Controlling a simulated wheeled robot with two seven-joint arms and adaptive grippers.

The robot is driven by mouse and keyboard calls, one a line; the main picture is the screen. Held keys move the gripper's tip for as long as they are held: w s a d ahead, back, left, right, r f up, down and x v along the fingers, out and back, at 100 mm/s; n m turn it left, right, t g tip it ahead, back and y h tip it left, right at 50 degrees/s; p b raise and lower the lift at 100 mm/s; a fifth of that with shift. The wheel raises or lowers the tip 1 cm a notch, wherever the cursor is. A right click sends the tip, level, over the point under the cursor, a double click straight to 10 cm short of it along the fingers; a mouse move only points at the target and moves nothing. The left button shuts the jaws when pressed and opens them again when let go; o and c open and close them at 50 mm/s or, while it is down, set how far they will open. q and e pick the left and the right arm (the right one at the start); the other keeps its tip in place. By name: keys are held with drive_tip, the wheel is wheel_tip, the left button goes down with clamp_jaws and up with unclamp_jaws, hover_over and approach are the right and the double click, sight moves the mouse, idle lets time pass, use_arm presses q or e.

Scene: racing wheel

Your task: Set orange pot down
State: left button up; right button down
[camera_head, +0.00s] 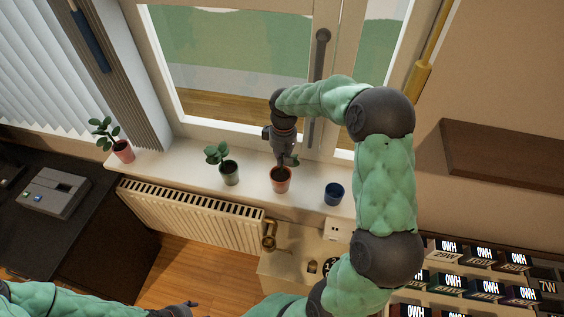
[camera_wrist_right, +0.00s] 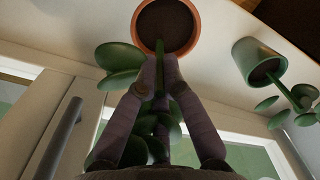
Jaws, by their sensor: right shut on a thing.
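The orange pot (camera_head: 281,184) with dark soil and a green plant is upright at the windowsill, near its front edge. Whether its base touches the sill is hard to tell. My right gripper (camera_head: 284,160) comes down from above the pot. In the right wrist view the fingers (camera_wrist_right: 160,62) are closed together on the green plant stem just above the soil, and the orange pot's rim (camera_wrist_right: 196,22) shows beyond them. Leaves stick out around the fingers. My left gripper (camera_head: 184,309) is at the bottom edge, dark and partly cut off, away from the pots.
The windowsill (camera_head: 255,179) also holds a green pot (camera_head: 229,174) left of the orange one, a blue empty-looking pot (camera_head: 334,194) to its right, and a pink pot (camera_head: 123,151) at far left. A radiator (camera_head: 190,215) is below. The window handle (camera_head: 318,75) stands behind my arm.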

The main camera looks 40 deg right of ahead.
drive_tip(key=shift+f, duration=0.75)
drive_tip(key=shift+f, duration=0.2)
drive_tip(key=c, duration=1.4)
unclamp_jaws()
drive_tip(key=shift+o, duration=0.2)
drive_tip(key=shift+s, duration=0.1)
